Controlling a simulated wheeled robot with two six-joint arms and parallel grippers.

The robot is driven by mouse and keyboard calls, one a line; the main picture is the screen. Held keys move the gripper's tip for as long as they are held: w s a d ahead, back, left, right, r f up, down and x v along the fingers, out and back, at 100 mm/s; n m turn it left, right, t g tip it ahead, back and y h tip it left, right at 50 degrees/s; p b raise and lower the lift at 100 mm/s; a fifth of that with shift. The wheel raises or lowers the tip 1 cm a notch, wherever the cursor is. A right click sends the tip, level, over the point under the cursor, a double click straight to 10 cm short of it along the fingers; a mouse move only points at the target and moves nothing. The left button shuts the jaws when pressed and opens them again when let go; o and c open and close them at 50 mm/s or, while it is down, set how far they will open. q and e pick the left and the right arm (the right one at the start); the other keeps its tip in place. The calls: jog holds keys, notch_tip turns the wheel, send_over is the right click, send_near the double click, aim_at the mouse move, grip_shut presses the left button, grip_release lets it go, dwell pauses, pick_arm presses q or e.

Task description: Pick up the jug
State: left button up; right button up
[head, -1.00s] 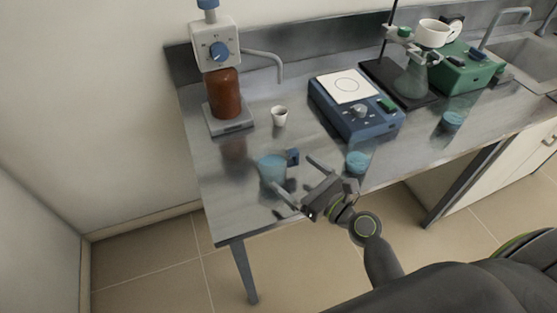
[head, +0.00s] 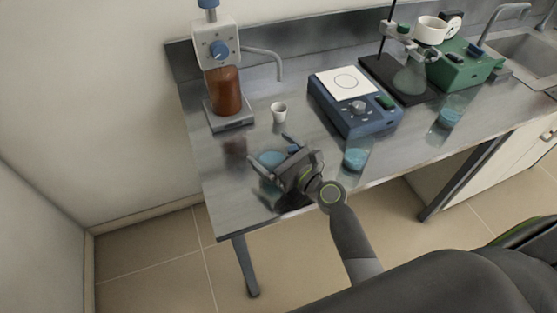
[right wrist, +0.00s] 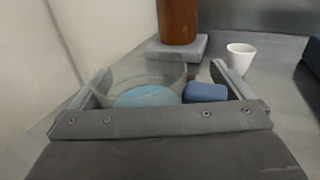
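The jug (head: 271,159) is clear, with blue liquid in it and a blue handle (right wrist: 205,92). It stands upright on the steel bench near its front left part. My right gripper (head: 268,147) is open, its fingers spread on either side of the jug. The gripper body hides the jug's lower part. My left gripper is not in view.
A clear beaker with blue liquid (head: 356,156) stands right of my gripper, and another (head: 450,113) farther right. A white cup (head: 279,112), a dispenser bottle (head: 225,92) and a blue hotplate (head: 356,108) stand behind. The bench's front edge is close.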

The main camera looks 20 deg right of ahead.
jog(key=c, duration=1.1)
jog(key=shift+r+p, duration=2.5)
jog(key=shift+r, duration=2.55)
